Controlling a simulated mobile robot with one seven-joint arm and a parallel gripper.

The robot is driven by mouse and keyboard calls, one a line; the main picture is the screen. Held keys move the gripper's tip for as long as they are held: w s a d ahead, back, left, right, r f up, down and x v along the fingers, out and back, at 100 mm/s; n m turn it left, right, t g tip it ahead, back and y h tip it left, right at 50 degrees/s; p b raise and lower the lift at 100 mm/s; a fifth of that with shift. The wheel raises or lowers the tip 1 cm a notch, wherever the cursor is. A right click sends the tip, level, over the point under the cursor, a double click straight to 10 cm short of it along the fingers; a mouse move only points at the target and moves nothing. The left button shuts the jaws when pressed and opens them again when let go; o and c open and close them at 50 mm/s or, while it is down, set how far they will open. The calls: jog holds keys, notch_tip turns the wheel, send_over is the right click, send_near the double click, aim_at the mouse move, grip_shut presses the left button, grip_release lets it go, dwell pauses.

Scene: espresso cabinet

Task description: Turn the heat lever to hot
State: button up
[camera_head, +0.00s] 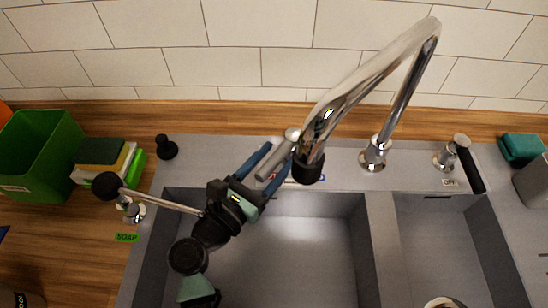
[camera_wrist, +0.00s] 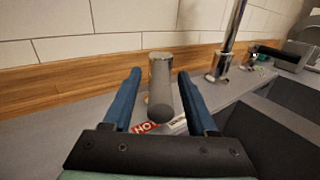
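The heat lever (camera_wrist: 161,82) is a grey metal cylinder on the sink's rear ledge, seen between my fingers in the wrist view. A red HOT label (camera_wrist: 145,127) lies below it, with a pale label beside it partly covered by my right finger. In the head view the lever (camera_head: 268,172) shows between the blue fingers, beside the faucet spout. My gripper (camera_wrist: 160,78) is open, one finger on each side of the lever. A gap shows at the left finger; the right finger is closer, and I cannot tell whether it touches.
The curved chrome faucet (camera_head: 372,82) arches close to my gripper, its black spout tip near the fingers. A soap dispenser (camera_head: 132,211), green bin (camera_head: 38,150) and sponges (camera_head: 100,152) are at the left. Another black-handled lever (camera_head: 468,168) stands at the right. The sink basin (camera_head: 300,245) is open below.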

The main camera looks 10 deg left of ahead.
jog(key=b+v, duration=0.2)
jog(key=v, duration=1.1)
